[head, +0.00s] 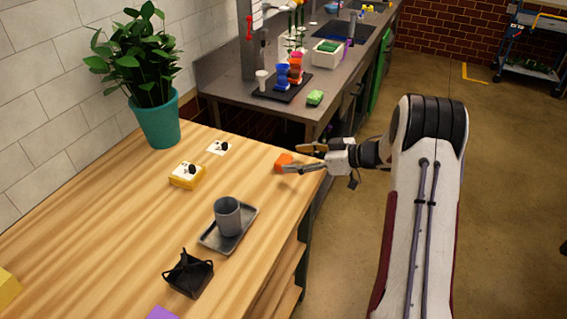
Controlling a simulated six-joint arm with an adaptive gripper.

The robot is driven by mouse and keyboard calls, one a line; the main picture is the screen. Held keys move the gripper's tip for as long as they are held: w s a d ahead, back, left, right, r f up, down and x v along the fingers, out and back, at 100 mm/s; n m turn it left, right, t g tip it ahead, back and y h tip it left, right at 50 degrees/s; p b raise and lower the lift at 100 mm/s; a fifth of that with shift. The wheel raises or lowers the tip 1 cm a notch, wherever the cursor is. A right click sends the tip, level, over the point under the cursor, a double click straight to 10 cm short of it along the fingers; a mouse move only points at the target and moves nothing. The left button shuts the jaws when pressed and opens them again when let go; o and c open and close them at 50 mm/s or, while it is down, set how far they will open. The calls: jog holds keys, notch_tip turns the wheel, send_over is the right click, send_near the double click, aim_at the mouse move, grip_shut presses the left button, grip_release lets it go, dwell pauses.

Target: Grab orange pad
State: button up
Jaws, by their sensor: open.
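An orange pad (283,160) lies on the wooden table near its far right corner. My gripper (294,160) reaches in from the right, over the table's right edge. Its fingers are apart, one on the far side and one on the near side of the pad. The near finger hides part of the pad. I cannot tell whether the fingers touch it.
A grey cup stands on a tray (209,240) nearer the front, with a black holder (188,273) beside it. A yellow block (187,177), a white card (218,147) and a potted plant (156,118) stand left. A grey counter (228,82) lies behind.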

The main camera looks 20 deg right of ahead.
aim_at(285, 159)
jog(key=shift+x, duration=2.35)
jog(key=shift+s+a, duration=0.15)
jog(key=c, duration=1.1)
